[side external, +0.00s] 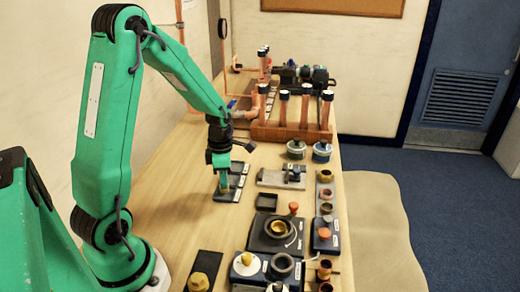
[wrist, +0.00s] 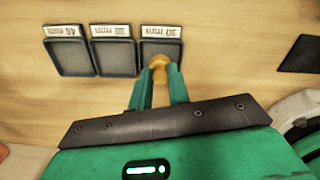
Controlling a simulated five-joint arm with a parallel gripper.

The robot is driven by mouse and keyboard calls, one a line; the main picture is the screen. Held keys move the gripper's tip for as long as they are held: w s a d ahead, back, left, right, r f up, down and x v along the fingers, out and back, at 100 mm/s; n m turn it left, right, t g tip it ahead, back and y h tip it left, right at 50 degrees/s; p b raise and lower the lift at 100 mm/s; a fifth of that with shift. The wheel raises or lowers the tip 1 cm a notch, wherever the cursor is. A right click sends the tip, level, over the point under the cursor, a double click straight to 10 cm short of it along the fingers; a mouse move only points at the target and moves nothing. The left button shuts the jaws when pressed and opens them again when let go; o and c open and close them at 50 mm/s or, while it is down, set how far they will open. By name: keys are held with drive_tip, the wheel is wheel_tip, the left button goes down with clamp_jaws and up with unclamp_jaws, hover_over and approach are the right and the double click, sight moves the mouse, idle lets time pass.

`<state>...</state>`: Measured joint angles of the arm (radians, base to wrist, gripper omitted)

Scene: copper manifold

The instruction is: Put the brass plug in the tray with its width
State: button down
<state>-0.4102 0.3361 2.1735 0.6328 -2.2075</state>
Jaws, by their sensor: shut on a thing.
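A brass plug (wrist: 160,61) is between the fingertips of my gripper (wrist: 161,76) in the wrist view. The gripper is shut on it, and the fingers hide part of it. The plug is at the rightmost of three dark shallow trays, the right tray (wrist: 176,52), whose upside-down label seems to read 30 mm. I cannot tell whether it touches the tray floor. The middle tray (wrist: 115,58) and left tray (wrist: 70,57) are empty. In the side view, my gripper (side external: 223,186) points down at the tray row (side external: 236,181); the held plug is not clearly visible.
A black mat (side external: 210,262) with a brass-coloured part stands at the front. Blocks and dark fittings crowd the right side of the bench. A wooden rack of copper pipes (side external: 290,131) stands behind. Bare wood (side external: 185,195) lies left of the trays.

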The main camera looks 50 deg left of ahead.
drive_tip(key=shift+f, duration=0.75)
drive_tip(key=shift+f, duration=0.1)
drive_tip(key=c, duration=1.3)
unclamp_jaws()
wheel_tip(320, 180, up, 12)
drive_tip(key=shift+r, duration=0.15)
